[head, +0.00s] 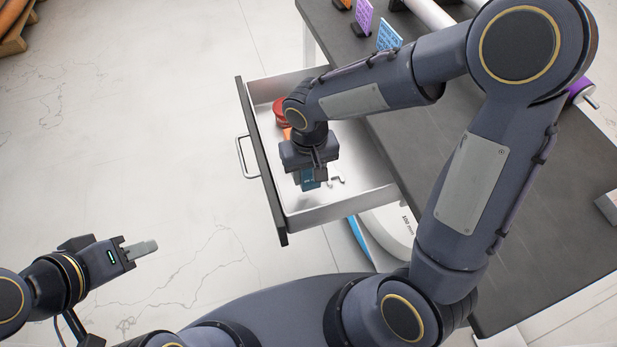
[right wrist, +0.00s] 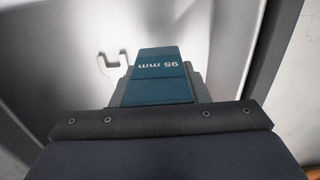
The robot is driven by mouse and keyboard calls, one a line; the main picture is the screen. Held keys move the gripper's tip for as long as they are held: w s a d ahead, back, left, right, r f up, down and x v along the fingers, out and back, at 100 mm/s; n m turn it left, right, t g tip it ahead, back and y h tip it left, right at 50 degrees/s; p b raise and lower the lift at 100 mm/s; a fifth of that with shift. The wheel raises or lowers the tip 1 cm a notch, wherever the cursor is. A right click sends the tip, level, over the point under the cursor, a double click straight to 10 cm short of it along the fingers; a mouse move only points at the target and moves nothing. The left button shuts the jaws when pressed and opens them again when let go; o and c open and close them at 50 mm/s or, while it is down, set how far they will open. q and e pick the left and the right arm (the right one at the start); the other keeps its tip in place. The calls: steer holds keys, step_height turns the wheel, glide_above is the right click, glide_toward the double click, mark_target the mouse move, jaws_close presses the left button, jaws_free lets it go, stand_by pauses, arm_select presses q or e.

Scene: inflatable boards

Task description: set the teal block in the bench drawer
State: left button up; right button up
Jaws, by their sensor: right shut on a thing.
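The teal block (head: 311,181), marked "95 mm", is held by my right gripper (head: 312,184). In the right wrist view the teal block (right wrist: 160,73) sits between the two fingers. The bench drawer (head: 292,217) is pulled open, and the block is over its inside, towards the near end. I cannot tell whether the block touches the drawer floor. My left gripper (head: 143,249) is empty, out over the floor at the lower left; its fingers overlap from this angle.
In the drawer are red round things (head: 279,112), partly hidden by my right arm, and a small pale bracket (head: 337,180). The dark bench top (head: 510,200) lies to the right, with upright coloured cards (head: 389,36) at the back.

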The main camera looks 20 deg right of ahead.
mark_target(309, 179)
steer(key=shift+w+f, duration=0.25)
steer(key=shift+f, duration=0.15)
step_height(309, 179, down, 3)
steer(key=shift+w+f+b, duration=0.1)
steer(key=shift+b, duration=0.25)
steer(key=shift+f, duration=0.15)
steer(key=o, duration=1.1)
